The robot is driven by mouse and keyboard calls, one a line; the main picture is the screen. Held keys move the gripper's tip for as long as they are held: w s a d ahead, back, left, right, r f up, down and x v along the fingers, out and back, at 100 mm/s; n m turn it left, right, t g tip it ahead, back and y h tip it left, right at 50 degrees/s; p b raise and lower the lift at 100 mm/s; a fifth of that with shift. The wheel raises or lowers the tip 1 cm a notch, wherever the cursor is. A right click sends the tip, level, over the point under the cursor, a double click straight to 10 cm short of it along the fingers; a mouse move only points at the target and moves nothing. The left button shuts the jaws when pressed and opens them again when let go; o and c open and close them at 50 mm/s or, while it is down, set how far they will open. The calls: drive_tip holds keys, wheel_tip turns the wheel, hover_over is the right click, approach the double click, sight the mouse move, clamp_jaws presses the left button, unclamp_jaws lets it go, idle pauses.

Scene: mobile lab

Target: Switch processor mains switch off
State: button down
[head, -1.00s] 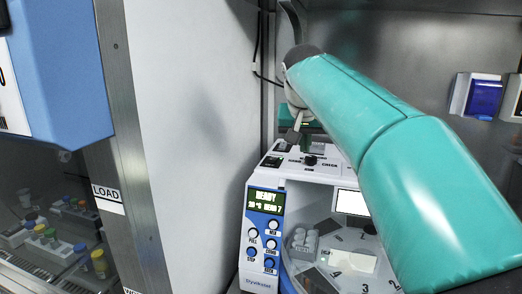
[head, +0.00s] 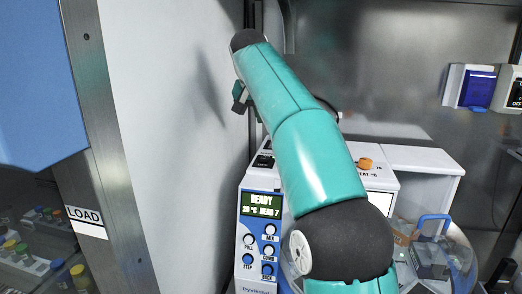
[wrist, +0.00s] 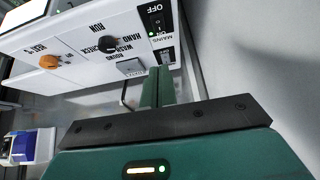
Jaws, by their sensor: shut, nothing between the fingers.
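The processor (head: 245,235) is a white and blue machine with a lit display reading READY. In the wrist view its top panel (wrist: 75,45) appears upside down. A black mains switch (wrist: 155,17) with an OFF mark sits at the panel's edge beside the MAINS label; its rocker position is too small to tell. In the head view a black switch plate (head: 263,161) shows at the top left of the processor, partly behind my arm. My gripper (wrist: 157,86) is shut and empty, its fingertips apart from the switch in the picture. In the head view my gripper (head: 239,100) is above the processor's left side.
A black knob (wrist: 109,43) and an orange knob (wrist: 48,61) stand on the same panel. A pale wall panel (head: 180,120) is close on the left. A blue-covered socket (head: 478,88) is on the back wall. A clear round lid or bowl (head: 450,255) is at right.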

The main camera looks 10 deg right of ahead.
drive_tip(key=shift+f, duration=0.65)
hover_over(266, 158)
drive_tip(key=s, duration=0.2)
drive_tip(key=f, duration=0.6)
drive_tip(key=shift+w+a+f, duration=0.25)
drive_tip(key=shift+a+f, duration=0.05)
drive_tip(key=shift+f, duration=0.05)
drive_tip(key=f, duration=0.3)
drive_tip(key=shift+s+a, duration=0.1)
drive_tip(key=shift+s, duration=0.1)
drive_tip(key=shift+w+f, duration=0.1)
drive_tip(key=shift+f, duration=0.65)
